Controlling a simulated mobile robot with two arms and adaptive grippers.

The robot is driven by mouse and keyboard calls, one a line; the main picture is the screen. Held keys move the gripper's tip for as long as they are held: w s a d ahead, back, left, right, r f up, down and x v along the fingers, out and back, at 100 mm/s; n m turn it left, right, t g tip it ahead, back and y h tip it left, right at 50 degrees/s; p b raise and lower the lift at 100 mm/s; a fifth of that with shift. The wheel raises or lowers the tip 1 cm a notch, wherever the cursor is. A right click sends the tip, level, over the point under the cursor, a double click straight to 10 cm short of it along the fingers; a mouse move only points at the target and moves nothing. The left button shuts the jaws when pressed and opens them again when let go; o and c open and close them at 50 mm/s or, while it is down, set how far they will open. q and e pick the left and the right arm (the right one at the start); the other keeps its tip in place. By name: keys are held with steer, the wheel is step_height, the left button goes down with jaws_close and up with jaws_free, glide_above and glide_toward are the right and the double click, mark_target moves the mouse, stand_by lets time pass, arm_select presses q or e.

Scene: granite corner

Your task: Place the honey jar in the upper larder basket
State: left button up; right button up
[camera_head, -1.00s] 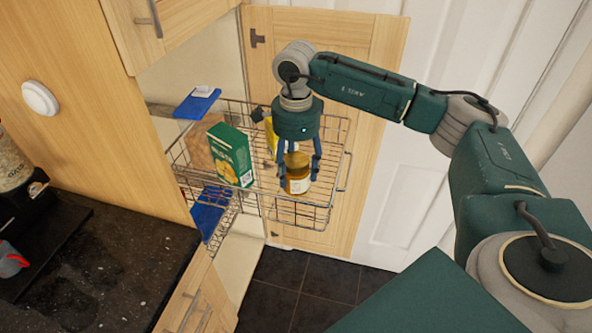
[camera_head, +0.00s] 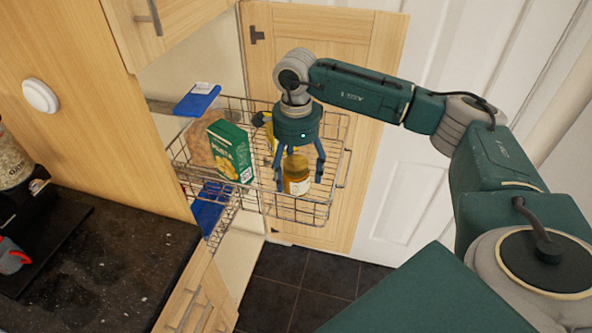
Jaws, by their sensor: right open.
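The honey jar (camera_head: 297,176), amber with a yellowish lid, stands upright in the upper larder basket (camera_head: 330,205), a wire basket pulled out of the cabinet. My right gripper (camera_head: 299,183) is open above the jar, with its blue fingers on either side of it. The fingers appear apart from the jar, though contact on the far side is hidden. My left gripper is not in view.
A green pasta box (camera_head: 230,152), a brown item (camera_head: 199,146) and a yellow item (camera_head: 270,135) partly behind my gripper share the basket. The larder door (camera_head: 375,75) stands open behind. A dark countertop (camera_head: 95,265) lies at lower left.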

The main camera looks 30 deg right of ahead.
steer(key=shift+w+r, duration=0.1)
steer(key=shift+r, duration=0.25)
step_height(320, 180, up, 11)
steer(key=b, duration=0.4)
steer(key=shift+f, duration=0.2)
steer(key=shift+r, duration=0.5)
steer(key=shift+f, duration=0.1)
